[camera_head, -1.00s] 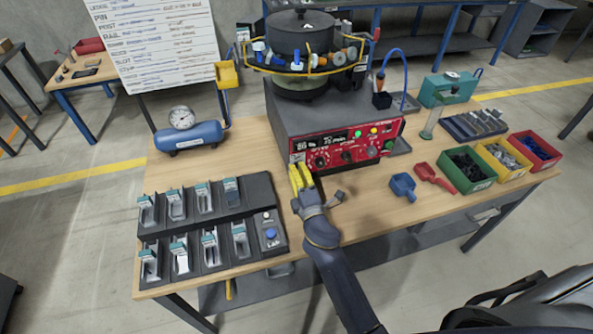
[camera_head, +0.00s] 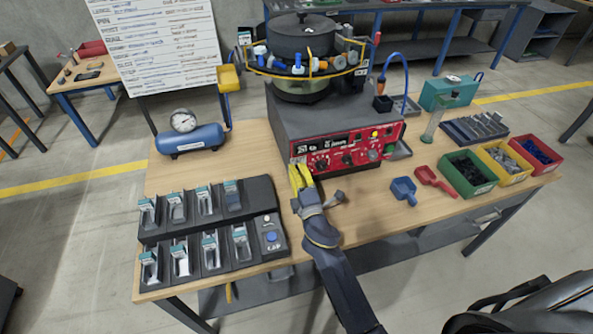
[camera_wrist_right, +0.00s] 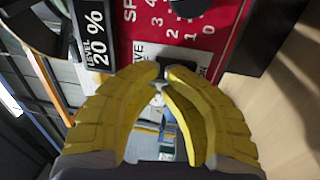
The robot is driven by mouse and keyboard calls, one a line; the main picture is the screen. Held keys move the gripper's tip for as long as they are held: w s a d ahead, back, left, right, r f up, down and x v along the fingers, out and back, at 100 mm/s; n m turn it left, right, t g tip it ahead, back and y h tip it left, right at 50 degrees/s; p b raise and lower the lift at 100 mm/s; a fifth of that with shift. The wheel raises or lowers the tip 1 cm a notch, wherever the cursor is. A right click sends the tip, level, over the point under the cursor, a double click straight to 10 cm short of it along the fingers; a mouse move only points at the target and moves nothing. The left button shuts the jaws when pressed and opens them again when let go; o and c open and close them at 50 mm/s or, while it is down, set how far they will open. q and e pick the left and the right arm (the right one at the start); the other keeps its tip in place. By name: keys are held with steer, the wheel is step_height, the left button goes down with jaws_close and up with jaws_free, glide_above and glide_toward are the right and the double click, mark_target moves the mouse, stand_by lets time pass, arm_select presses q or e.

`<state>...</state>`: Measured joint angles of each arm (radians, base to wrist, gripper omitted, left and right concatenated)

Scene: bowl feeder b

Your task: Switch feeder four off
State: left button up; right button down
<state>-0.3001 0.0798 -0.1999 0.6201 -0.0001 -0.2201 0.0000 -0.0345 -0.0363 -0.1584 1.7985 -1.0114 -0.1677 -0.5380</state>
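The bowl feeder (camera_head: 340,118) stands at the back of the bench, with a red control panel (camera_head: 347,148) on its front. My right gripper (camera_head: 300,170) is at the panel's lower left corner. In the right wrist view, the yellow fingertips (camera_wrist_right: 163,72) are close together at a small dark part (camera_wrist_right: 163,66) on the panel's edge, which they partly hide. Whether they grip it is unclear. A display (camera_wrist_right: 97,40) reading "LEVEL 20 %" and a numbered dial (camera_wrist_right: 188,5) are just beyond. No feeder number is readable. My left gripper is not in view.
A black rack (camera_head: 210,222) with several slots is at the front left, and a blue tank with a gauge (camera_head: 190,138) is behind it. Blue (camera_head: 404,190) and red (camera_head: 433,180) scoops and green, yellow and red bins (camera_head: 467,172) are on the right.

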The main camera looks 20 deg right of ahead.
steer(key=shift+w+r, duration=0.2)
steer(key=shift+r, duration=0.05)
stand_by(0.3)
steer(key=s, duration=1.4)
steer(key=shift+d+r, duration=0.2)
steer(key=shift+r, duration=0.15)
steer(key=c, duration=2.1)
jaws_free()
steer(key=shift+c, duration=0.2)
